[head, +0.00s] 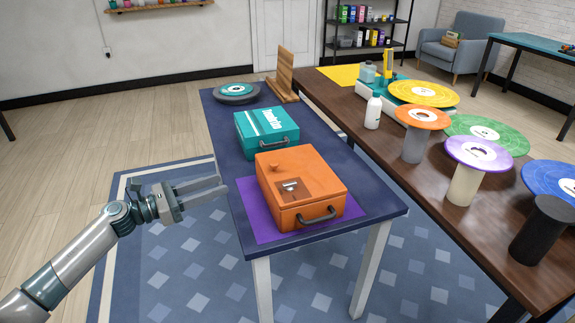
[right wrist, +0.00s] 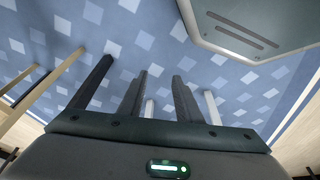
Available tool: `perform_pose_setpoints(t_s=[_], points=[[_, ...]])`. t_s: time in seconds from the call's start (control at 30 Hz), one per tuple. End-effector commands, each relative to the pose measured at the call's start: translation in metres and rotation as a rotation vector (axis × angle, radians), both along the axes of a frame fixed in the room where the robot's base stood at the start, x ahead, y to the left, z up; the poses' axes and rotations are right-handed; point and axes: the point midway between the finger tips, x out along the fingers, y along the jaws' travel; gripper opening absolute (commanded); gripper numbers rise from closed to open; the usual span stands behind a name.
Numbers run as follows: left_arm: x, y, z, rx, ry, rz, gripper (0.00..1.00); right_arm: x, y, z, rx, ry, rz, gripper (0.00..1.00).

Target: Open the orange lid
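The orange box (head: 300,190) sits on a purple mat (head: 260,229) at the near end of the blue table. Its orange lid (head: 297,166) lies flat and closed, with a small round knob and a brown patch holding a light part on top. A dark handle (head: 316,216) is on the box's near side. My left gripper (head: 223,184) is left of the box, beside the table edge, open and empty, with its fingers pointing at the box but apart from it. My right gripper shows only in the right wrist view (right wrist: 160,76), open and empty above the patterned rug.
A teal box (head: 266,125) with a dark handle stands just behind the orange one. A dark disc (head: 236,93) and a wooden stand (head: 284,75) are farther back. The brown table (head: 400,158) at right holds spools, discs and a bottle. The floor at left is clear.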

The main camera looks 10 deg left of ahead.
Motion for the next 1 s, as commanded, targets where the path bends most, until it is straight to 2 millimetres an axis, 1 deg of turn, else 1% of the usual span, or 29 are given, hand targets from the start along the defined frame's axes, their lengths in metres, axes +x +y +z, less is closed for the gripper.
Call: perform_pose_setpoints(t_s=[0.1,0.17,0.47,0.63,0.77,0.9,0.93,1.0], points=[[-0.003,-0.003,0.008,0.065,-0.052,-0.028,0.39,-0.004,-0.001,0.006,0.000,0.002,0.000,0.31],[-0.004,-0.003,0.010,0.075,-0.060,-0.032,0.39,-0.004,-0.001,0.008,-0.001,0.002,0.000,0.31],[-0.004,-0.004,0.011,0.072,-0.058,-0.030,0.39,-0.003,-0.001,0.009,-0.001,0.002,0.000,0.31],[0.000,-0.007,0.011,0.070,-0.059,-0.029,0.39,-0.004,-0.002,0.009,-0.004,0.007,-0.002,0.31],[0.007,-0.014,0.012,0.069,-0.060,-0.029,0.39,-0.006,-0.005,0.010,-0.011,0.019,-0.004,0.31],[0.019,-0.027,0.013,0.069,-0.060,-0.030,0.39,-0.009,-0.009,0.011,-0.021,0.038,-0.008,0.31],[0.023,-0.031,0.013,0.069,-0.060,-0.030,0.39,-0.008,-0.009,0.009,-0.021,0.039,-0.009,0.31],[0.031,-0.039,0.013,0.067,-0.059,-0.029,0.39,-0.005,-0.008,-0.002,-0.020,0.042,-0.008,0.31]])
